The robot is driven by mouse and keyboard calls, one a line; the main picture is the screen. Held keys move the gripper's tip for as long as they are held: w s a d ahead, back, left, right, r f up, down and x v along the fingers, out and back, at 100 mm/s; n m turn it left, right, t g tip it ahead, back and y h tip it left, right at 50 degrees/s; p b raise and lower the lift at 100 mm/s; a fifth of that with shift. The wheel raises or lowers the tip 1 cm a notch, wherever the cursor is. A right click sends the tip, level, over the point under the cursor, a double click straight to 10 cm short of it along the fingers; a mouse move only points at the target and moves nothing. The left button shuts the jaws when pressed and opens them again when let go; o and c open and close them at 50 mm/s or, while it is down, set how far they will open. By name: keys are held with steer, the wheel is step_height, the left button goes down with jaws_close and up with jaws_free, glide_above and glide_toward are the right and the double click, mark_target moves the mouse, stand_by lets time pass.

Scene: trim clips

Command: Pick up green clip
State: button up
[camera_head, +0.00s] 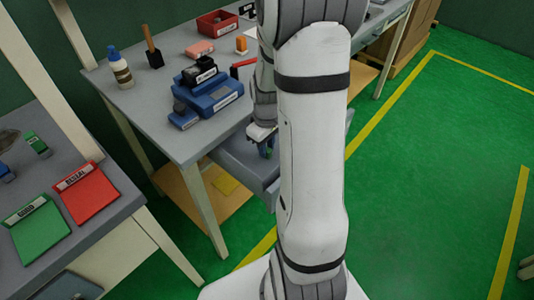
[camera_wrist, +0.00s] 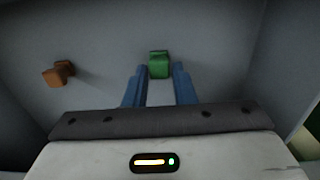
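The green clip (camera_wrist: 159,65) lies on the grey drawer floor in the wrist view, just beyond and between my fingertips. My gripper (camera_wrist: 157,72) has two blue fingers, spread apart, with a gap between them and nothing clearly held. An orange-brown clip (camera_wrist: 58,73) lies to the left in the same drawer. In the head view my gripper (camera_head: 266,150) reaches down into the open grey drawer (camera_head: 240,165) under the workbench. My arm hides much of the drawer, and the green clip cannot be told apart there.
Drawer walls (camera_wrist: 272,60) stand close around the gripper. Above is the workbench (camera_head: 150,110) with a blue device (camera_head: 210,92), a bottle (camera_head: 120,68) and a red bin (camera_head: 216,22). A side table carries a green tray (camera_head: 38,232) and a red tray (camera_head: 86,194).

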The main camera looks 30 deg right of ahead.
jaws_close()
